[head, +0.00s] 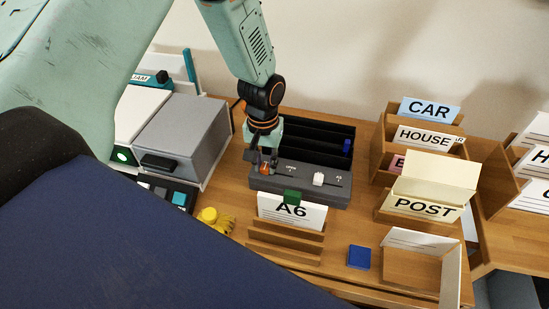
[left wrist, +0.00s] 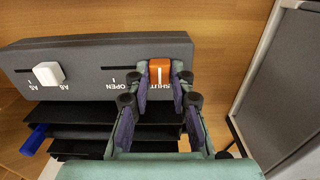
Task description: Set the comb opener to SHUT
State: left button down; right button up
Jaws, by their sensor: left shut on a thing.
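The comb opener (head: 300,182) is a dark grey box with black slots behind its front panel, on the wooden desk. Its orange slider knob (left wrist: 160,71) sits at the SHUT end of its slot in the left wrist view, beside the SHUT lettering, with OPEN further left. In the head view the orange knob (head: 265,168) is partly covered by my gripper. My left gripper (left wrist: 160,82) points down at the panel, its fingers shut on either side of the orange knob. A white slider knob (left wrist: 48,73) sits near the A6 mark. My right gripper is not in view.
A grey box machine (head: 183,135) stands left of the opener. An A6 card (head: 291,210) in a wooden holder stands in front, with a yellow object (head: 212,217) to its left. Labelled card racks (head: 425,135) stand right. A blue block (head: 359,257) lies at the front.

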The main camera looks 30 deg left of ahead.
aim_at(265, 166)
pick_arm(q)
jog(key=shift+w, duration=0.1)
jog(key=shift+a, duration=0.15)
jog(key=c, duration=1.6)
grip_release()
jog(key=shift+r, duration=0.1)
jog(key=o, duration=0.4)
jog(key=shift+a, duration=0.2)
jog(key=shift+o, duration=0.2)
jog(key=shift+d, duration=0.25)
jog(key=shift+r, duration=0.1)
notch_tip(265, 166, up, 12)
jog(key=shift+f, duration=0.2)
